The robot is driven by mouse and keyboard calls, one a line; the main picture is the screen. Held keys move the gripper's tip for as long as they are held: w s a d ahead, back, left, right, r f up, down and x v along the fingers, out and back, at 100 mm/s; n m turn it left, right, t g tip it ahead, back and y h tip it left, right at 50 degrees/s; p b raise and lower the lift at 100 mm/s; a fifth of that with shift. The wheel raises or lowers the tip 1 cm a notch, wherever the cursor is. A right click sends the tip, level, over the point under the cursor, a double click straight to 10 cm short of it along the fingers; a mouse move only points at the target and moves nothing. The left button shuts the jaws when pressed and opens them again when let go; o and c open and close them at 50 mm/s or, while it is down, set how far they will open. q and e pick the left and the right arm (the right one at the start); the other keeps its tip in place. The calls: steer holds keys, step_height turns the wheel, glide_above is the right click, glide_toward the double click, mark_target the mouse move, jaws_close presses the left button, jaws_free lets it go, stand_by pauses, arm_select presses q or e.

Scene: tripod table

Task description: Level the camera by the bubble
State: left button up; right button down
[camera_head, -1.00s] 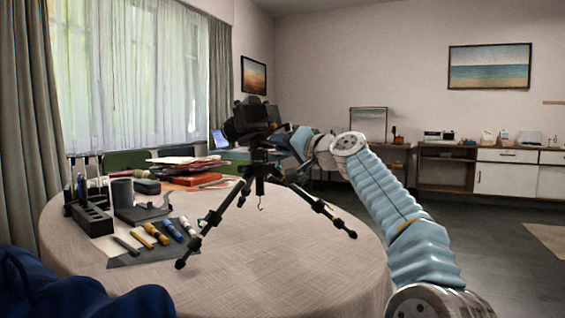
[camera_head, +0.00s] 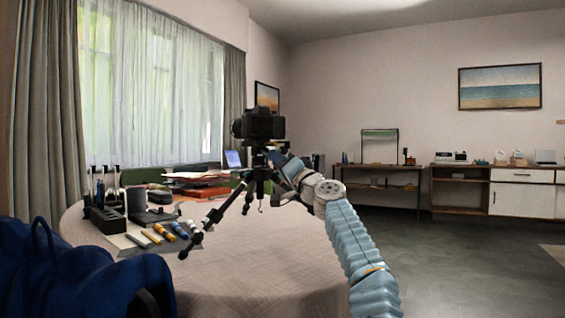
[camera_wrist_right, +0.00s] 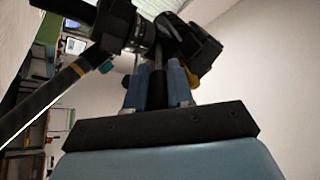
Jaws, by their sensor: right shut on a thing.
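The black camera (camera_head: 262,124) sits on top of the tripod (camera_head: 257,180), which stands on the round table. In the head view the camera looks about upright, with little tilt. My right gripper (camera_head: 279,161) is just below and right of the camera, at the tripod head. In the right wrist view my right gripper (camera_wrist_right: 157,88) is shut on a dark bar at the tripod head, probably its handle; the bar runs between the fingers. A tripod leg (camera_wrist_right: 50,90) slants down left there. I cannot make out the bubble in either view. My left gripper is not in view.
The round table (camera_head: 250,255) has free cloth in front. Markers (camera_head: 165,233), a dark organiser (camera_head: 108,220), a mug (camera_head: 137,199) and papers with folders (camera_head: 195,178) lie at its left. Blue fabric (camera_head: 70,270) fills the lower left. A shelf (camera_head: 380,185) stands behind.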

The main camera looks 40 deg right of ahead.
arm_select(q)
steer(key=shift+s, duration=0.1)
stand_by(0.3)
arm_select(e)
steer(key=c, duration=1.3)
jaws_free()
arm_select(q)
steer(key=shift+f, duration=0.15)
arm_select(e)
steer(key=shift+o, duration=0.2)
steer(key=shift+f, duration=0.15)
